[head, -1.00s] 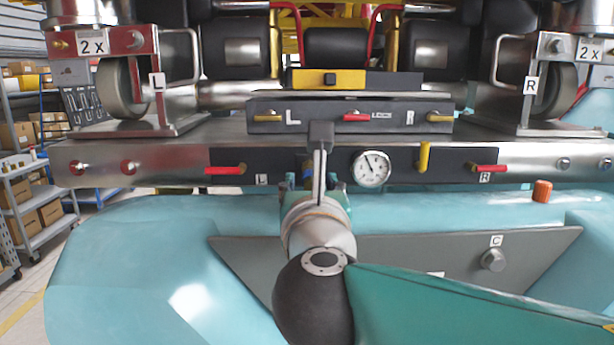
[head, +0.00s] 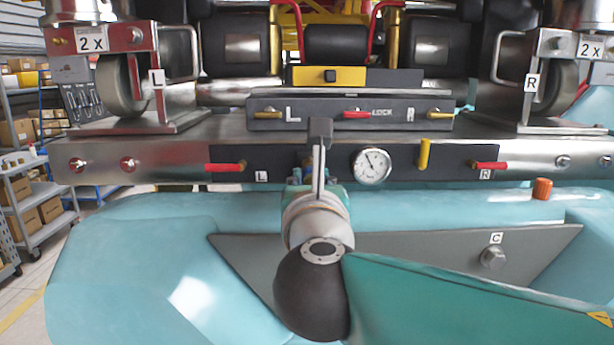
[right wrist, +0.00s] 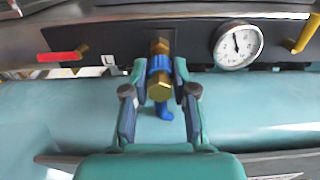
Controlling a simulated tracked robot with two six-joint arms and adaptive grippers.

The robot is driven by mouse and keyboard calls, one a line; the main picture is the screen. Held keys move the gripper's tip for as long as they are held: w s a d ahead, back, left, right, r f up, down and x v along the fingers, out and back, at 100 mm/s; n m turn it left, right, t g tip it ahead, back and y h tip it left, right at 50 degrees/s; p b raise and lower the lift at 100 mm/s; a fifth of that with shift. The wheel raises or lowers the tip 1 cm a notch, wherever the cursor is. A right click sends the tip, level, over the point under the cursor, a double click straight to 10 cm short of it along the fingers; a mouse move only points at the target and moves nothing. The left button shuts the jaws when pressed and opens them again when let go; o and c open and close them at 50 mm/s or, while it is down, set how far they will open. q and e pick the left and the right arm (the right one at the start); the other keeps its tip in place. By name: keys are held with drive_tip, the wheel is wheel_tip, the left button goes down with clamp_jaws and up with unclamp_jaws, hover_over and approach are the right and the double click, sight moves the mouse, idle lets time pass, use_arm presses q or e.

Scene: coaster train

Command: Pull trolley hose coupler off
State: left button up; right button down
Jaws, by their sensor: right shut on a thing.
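The blue and brass hose coupler (right wrist: 159,70) is in the middle of the right wrist view, at the dark panel. It has a blue collar, a brass hex part facing the camera and a blue hose end (right wrist: 165,110) hanging below. A brass fitting (right wrist: 160,46) shows just above the collar, in line with it. My right gripper (right wrist: 160,72) is shut on the coupler, one finger on each side. In the head view my right gripper and wrist hide most of the coupler. My left gripper is not in view.
A pressure gauge (head: 371,166) sits right of the coupler. A red lever (head: 225,168) is to the left and a yellow handle (head: 424,154) to the right. A teal bumper (head: 130,240) runs below the panel. Orange cap (head: 542,189) on the right.

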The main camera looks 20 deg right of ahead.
drive_tip(key=shift+s+a, duration=0.15)
drive_tip(key=shift+s, duration=0.2)
idle(0.3)
drive_tip(key=shift+v, duration=2.7)
